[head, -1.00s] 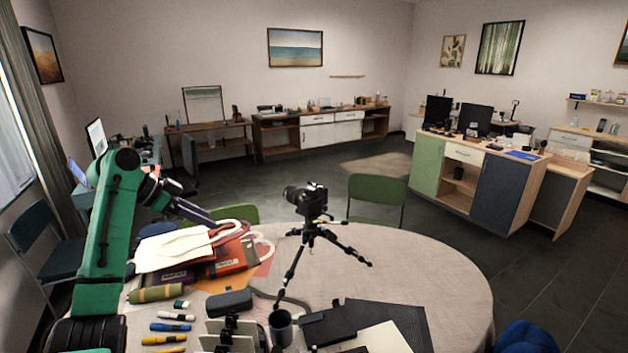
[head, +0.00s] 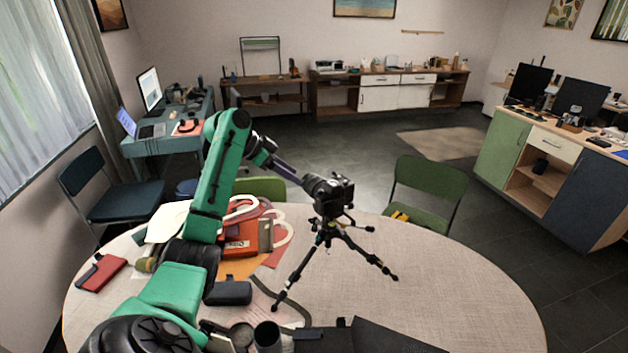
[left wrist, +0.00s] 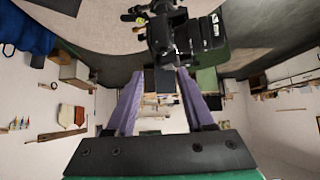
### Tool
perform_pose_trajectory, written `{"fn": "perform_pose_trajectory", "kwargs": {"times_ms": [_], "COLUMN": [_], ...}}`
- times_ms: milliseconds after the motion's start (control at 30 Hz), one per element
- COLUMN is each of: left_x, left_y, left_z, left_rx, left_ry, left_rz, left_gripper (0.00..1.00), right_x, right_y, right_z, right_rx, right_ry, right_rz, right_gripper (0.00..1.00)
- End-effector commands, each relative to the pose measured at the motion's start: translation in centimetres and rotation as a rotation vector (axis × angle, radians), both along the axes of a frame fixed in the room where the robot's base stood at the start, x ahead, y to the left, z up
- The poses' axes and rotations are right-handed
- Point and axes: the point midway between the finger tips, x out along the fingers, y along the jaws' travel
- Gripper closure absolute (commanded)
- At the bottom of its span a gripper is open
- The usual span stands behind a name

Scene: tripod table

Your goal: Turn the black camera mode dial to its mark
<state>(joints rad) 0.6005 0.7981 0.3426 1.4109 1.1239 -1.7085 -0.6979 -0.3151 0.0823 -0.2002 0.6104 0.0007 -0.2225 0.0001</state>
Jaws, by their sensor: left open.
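The black camera (head: 338,194) sits on top of a black tripod (head: 330,240) on the round table, its lens to the left. Its mode dial and mark are too small to make out. My left gripper (head: 304,182) has purple fingers and is open, at the left of the camera, close to its lens end. Whether they touch cannot be told. In the left wrist view the camera (left wrist: 177,36) appears beyond the fingertips, at the top, and nothing shows clearly between the open fingers (left wrist: 158,78). My right gripper is in neither view.
The round table (head: 450,300) is bare on its right side. An orange pouch (head: 240,240) and other bags lie under my left arm. A dark case (head: 229,293) and a cup (head: 267,336) are near the front. Green chairs (head: 428,190) stand behind the table.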

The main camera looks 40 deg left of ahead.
Motion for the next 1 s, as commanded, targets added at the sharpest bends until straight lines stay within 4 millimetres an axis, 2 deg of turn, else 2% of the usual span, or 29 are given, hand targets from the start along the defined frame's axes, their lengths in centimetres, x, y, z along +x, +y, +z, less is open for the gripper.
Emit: {"fn": "perform_pose_trajectory", "kwargs": {"times_ms": [33, 167, 300, 433, 633, 667, 700, 800, 1000], "left_x": [0.9, 3.0, 4.7, 5.2, 5.3, 5.3, 5.3, 5.3, 5.3], "left_y": [-0.6, -1.8, -2.7, -2.9, -3.0, -3.0, -3.0, -3.0, -3.0], "left_z": [-0.4, -2.9, -4.8, -5.7, -5.9, -5.9, -5.9, -5.9, -5.9], "left_rx": [-0.006, -0.006, -0.004, -0.001, 0.001, 0.001, 0.001, -0.001, -0.001], "left_ry": [0.005, 0.003, 0.001, 0.0, 0.0, 0.0, 0.0, 0.0, 0.0], "left_rz": [-0.002, -0.001, -0.001, -0.001, -0.001, -0.001, -0.001, -0.001, 0.001], "left_gripper": [0.47, 0.47, 0.47, 0.47, 0.47, 0.51, 0.66, 1.0, 1.0], "right_x": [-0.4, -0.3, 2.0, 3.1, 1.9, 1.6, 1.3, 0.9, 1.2], "right_y": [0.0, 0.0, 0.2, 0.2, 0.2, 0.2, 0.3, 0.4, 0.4], "right_z": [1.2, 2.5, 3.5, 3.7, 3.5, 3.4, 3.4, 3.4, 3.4], "right_rx": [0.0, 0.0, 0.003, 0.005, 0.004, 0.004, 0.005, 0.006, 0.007], "right_ry": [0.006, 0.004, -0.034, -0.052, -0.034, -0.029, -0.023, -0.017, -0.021], "right_rz": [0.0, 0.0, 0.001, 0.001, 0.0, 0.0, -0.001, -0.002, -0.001], "right_gripper": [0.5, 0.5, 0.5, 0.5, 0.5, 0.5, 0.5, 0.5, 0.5]}}
